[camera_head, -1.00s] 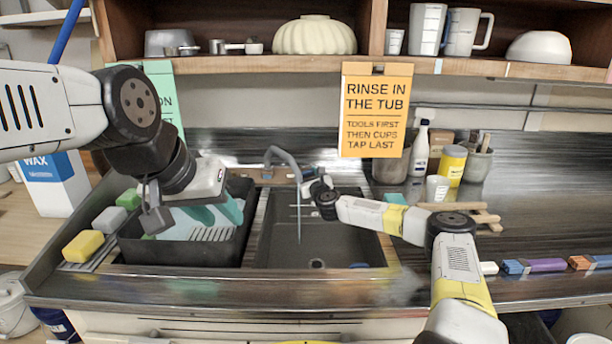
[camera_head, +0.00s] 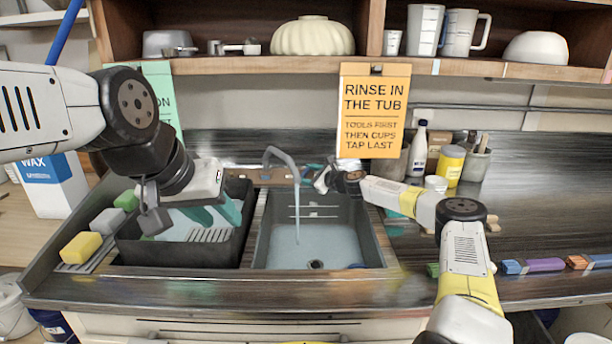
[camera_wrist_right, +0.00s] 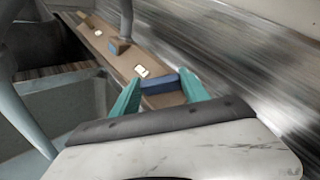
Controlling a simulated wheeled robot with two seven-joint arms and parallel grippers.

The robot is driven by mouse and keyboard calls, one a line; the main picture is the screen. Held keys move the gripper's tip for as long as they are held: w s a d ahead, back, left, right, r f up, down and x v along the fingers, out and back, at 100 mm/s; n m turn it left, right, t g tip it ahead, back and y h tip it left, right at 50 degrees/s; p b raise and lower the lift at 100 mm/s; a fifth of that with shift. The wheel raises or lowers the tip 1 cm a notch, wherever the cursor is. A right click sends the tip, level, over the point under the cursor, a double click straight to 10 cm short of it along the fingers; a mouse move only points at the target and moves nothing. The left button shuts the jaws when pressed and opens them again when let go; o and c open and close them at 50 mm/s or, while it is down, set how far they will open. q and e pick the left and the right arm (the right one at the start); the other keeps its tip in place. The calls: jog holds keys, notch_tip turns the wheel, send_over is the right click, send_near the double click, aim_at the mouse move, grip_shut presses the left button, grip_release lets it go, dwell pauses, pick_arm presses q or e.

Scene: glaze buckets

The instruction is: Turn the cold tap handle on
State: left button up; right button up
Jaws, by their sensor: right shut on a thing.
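The blue tap handle (camera_wrist_right: 160,83) sits on the brown tap ledge (camera_wrist_right: 140,66) in the right wrist view. The teal fingers of my right gripper (camera_wrist_right: 160,92) stand on both sides of it, and the gripper is shut on it. In the head view my right gripper (camera_head: 330,179) is at the right end of the ledge behind the basin, and its fingers are hard to see. The curved grey spout (camera_head: 284,155) pours water into the basin (camera_head: 378,235). My left gripper (camera_head: 215,213) is over the black tub, its teal fingers apart.
The black tub (camera_head: 180,257) stands left of the basin. Sponges (camera_head: 82,247) lie at its left. A bottle (camera_head: 418,150) and yellow jar (camera_head: 450,165) stand at the back right. The orange sign (camera_head: 375,110) hangs above my right gripper.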

dwell(0.3)
jog(key=o, duration=1.4)
jog(key=v, duration=0.7)
jog(key=shift+s+d+r, duration=0.1)
jog(key=shift+s+d, duration=0.15)
jog(key=shift+s, duration=0.05)
